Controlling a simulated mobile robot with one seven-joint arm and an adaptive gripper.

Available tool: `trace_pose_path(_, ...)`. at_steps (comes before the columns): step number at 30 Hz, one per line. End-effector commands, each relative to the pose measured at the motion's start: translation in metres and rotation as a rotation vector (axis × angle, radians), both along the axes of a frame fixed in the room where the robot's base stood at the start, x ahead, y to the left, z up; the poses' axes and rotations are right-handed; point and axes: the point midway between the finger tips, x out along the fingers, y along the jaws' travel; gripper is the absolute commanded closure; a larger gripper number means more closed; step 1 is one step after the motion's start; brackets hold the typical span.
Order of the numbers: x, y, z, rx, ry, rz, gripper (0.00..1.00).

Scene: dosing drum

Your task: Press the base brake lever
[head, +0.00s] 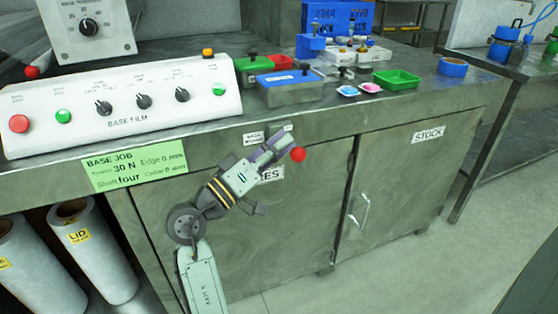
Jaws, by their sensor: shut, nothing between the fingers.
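A red ball knob (298,154) shows at the front of the bench, just below its top edge; it looks like the end of the brake lever, but its shaft is hidden behind my gripper. My gripper (282,142) is shut and empty, pointing up and right, with its fingertips right beside the knob on its left. I cannot tell whether they touch it. Small white labels (254,141) are on the bench edge just behind the fingers, too small to read surely.
The BASE FILM panel (125,125) with buttons and dials stands on the bench at left. Small trays, including a green tray (397,79), lie on top. Cabinet doors (395,190) are below. Film rolls (95,250) stand at lower left. The floor at right is clear.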

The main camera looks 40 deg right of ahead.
Motion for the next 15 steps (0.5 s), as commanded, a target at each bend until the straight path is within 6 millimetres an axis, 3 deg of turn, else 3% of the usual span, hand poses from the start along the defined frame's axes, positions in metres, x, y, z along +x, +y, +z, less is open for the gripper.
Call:
trace_pose_path(1,-0.001,0.000,-0.018,-0.010,-0.042,0.000,1.00)
trace_pose_path(15,-0.010,0.002,-0.045,-0.099,-0.416,-0.001,1.00)
